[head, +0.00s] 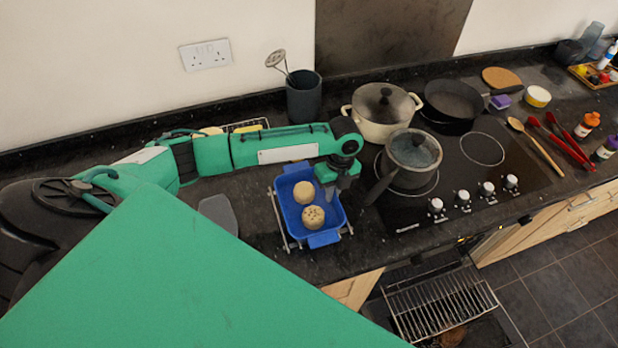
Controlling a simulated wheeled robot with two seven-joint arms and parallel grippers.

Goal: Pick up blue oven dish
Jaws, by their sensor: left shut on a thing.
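The blue oven dish (292,220) sits on a wire rack on the dark counter, left of the hob. Two round, pale brown buns lie in it: one bun (303,192) towards the back and another bun (313,217) with dark spots towards the front. My left arm reaches in from the left above the dish. My left gripper (334,196) points down at the dish's right side and is shut on its rim; the fingertips are partly hidden. My right gripper is not in view.
A saucepan (412,160) stands on the hob close to the right of the gripper, its handle pointing towards the dish. A cream pot (384,110) and a frying pan (453,100) stand behind. Below, an open oven (440,300) shows a wire shelf.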

